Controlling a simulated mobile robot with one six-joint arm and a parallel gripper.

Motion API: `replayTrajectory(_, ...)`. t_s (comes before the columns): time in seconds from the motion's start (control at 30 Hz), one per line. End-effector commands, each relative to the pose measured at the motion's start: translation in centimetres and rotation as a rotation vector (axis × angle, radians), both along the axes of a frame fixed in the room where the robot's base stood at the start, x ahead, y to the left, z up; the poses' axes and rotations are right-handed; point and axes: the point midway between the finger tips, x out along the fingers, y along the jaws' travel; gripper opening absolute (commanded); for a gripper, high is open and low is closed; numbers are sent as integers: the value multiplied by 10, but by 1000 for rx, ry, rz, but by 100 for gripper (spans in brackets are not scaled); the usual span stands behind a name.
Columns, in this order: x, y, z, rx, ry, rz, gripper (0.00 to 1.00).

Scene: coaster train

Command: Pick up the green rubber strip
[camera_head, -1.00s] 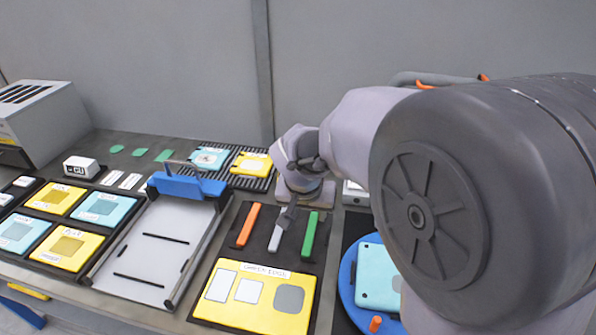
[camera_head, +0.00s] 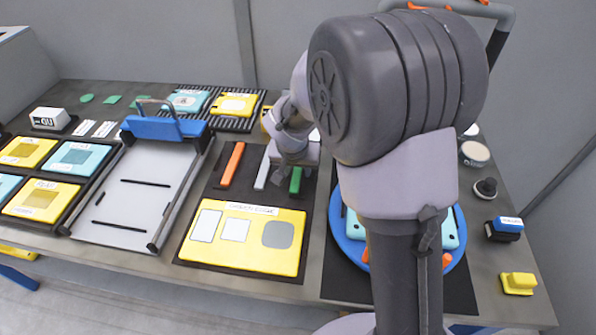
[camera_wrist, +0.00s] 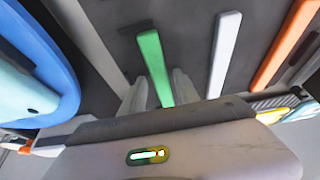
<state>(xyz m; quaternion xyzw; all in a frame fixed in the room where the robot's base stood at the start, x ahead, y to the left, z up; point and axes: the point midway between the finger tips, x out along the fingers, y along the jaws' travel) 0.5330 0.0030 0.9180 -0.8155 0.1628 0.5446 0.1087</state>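The green rubber strip (camera_head: 296,181) lies on the dark mat, to the right of a white strip (camera_head: 262,172) and an orange strip (camera_head: 232,165). My gripper (camera_head: 287,167) is over the green strip and hides its far part in the head view. In the wrist view the green strip (camera_wrist: 154,62) runs between the two pale fingers of my gripper (camera_wrist: 160,88). The fingers are apart, one on each side of the strip. I cannot tell whether they touch it. The white strip (camera_wrist: 223,55) and orange strip (camera_wrist: 285,45) show to the right there.
A yellow board (camera_head: 243,260) with a label and grey patches lies in front of the strips. A blue round turntable (camera_head: 351,247) is to the right, partly behind my arm. A blue-clamped tray (camera_head: 137,205) is to the left. Small pads and blocks are at the far right.

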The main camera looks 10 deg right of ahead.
Motion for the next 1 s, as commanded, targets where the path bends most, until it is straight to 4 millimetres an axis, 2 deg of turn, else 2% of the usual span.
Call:
replayTrajectory(0.03,0,0,0,0,0,0,26)
replayTrajectory(0.17,0,0,0,0,0,0,0)
replayTrajectory(0.53,0,0,4,0,0,0,0)
replayTrajectory(0.67,0,0,19,0,-1,1,0)
replayTrajectory(0.8,0,1,44,1,-1,2,0)
replayTrajectory(1.0,-46,-2,41,0,0,3,0)
